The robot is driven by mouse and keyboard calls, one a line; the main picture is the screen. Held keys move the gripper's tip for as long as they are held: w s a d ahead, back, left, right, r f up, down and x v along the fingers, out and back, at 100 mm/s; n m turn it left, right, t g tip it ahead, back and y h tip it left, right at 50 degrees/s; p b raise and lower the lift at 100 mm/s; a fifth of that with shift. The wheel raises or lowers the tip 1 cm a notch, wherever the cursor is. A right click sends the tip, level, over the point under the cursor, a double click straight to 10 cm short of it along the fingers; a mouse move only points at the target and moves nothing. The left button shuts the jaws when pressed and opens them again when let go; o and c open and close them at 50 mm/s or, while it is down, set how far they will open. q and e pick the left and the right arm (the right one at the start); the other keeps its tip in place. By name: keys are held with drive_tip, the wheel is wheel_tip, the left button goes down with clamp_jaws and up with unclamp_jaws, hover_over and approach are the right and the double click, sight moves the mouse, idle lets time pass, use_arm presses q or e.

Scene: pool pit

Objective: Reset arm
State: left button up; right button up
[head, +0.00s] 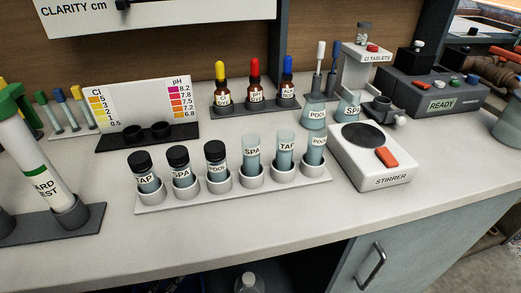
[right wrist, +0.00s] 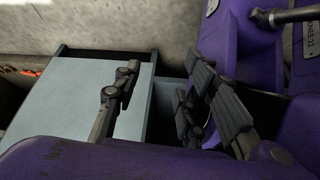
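My right gripper (right wrist: 165,80) shows in the right wrist view with its two dark fingers spread apart and nothing between them. It is in front of a grey-blue cabinet or box surface (right wrist: 70,100), with a grey wall behind. Purple parts of my own body fill the right and lower edges of that view. Neither gripper shows in the head view. My left gripper is in no view.
In the head view, a white rack (head: 235,192) of several vials stands mid-counter. A stirrer (head: 390,180), a colour chart (head: 137,100), dropper bottles (head: 254,85) and a grey READY device (head: 440,98) surround it. The front counter strip (head: 230,235) is clear.

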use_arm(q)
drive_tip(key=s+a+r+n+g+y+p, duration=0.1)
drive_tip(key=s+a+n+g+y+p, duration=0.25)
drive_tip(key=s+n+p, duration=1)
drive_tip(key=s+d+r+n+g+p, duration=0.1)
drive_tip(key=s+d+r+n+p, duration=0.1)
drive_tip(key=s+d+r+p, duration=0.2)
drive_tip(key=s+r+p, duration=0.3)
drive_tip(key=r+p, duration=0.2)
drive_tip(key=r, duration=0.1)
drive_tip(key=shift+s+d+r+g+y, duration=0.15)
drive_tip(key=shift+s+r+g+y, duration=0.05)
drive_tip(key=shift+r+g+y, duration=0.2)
use_arm(e)
drive_tip(key=w+r+t, duration=0.1)
drive_tip(key=w+r, duration=0.4)
drive_tip(key=r, duration=0.8)
drive_tip(key=w+r+t, duration=0.2)
drive_tip(key=w+r, duration=0.4)
drive_tip(key=r, duration=0.7)
drive_tip(key=shift+a, duration=0.2)
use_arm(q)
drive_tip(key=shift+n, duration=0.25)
